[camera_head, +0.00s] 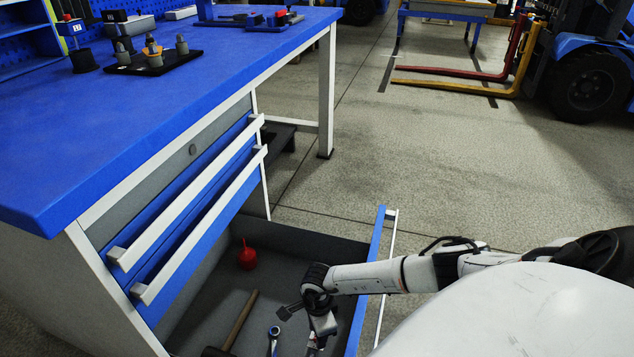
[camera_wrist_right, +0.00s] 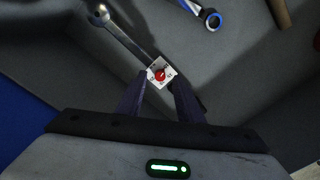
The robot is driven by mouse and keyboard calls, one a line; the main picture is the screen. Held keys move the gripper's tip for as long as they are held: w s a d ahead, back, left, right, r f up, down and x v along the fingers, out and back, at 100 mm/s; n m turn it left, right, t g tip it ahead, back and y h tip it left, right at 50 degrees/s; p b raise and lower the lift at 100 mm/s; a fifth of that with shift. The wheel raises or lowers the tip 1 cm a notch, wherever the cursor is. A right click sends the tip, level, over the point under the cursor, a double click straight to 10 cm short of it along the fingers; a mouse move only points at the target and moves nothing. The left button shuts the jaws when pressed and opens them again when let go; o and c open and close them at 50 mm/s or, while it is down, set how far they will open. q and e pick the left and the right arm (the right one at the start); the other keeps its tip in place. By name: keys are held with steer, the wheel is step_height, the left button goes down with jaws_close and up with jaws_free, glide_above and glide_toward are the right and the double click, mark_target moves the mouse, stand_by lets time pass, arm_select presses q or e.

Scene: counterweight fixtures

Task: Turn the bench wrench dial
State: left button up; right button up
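A wrench (camera_wrist_right: 125,38) with a round metal head lies in the open bottom drawer. I see no clear contact with the dial. In the head view my right gripper (camera_head: 318,335) reaches down into the drawer and hides the dial. My left gripper is not in view.
The drawer (camera_head: 290,240) also holds a wooden-handled hammer (camera_head: 240,320), a blue-and-silver wrench (camera_head: 274,338) and a red oiler (camera_head: 247,258). The blue bench (camera_head: 130,115) and closed upper drawers (camera_head: 190,205) are to the left.

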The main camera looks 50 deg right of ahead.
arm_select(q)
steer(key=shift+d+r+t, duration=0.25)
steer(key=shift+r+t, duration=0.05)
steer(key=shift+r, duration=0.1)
arm_select(e)
steer(key=shift+f, duration=0.8)
jaws_close()
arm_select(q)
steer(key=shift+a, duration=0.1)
arm_select(e)
steer(key=shift+r, duration=0.1)
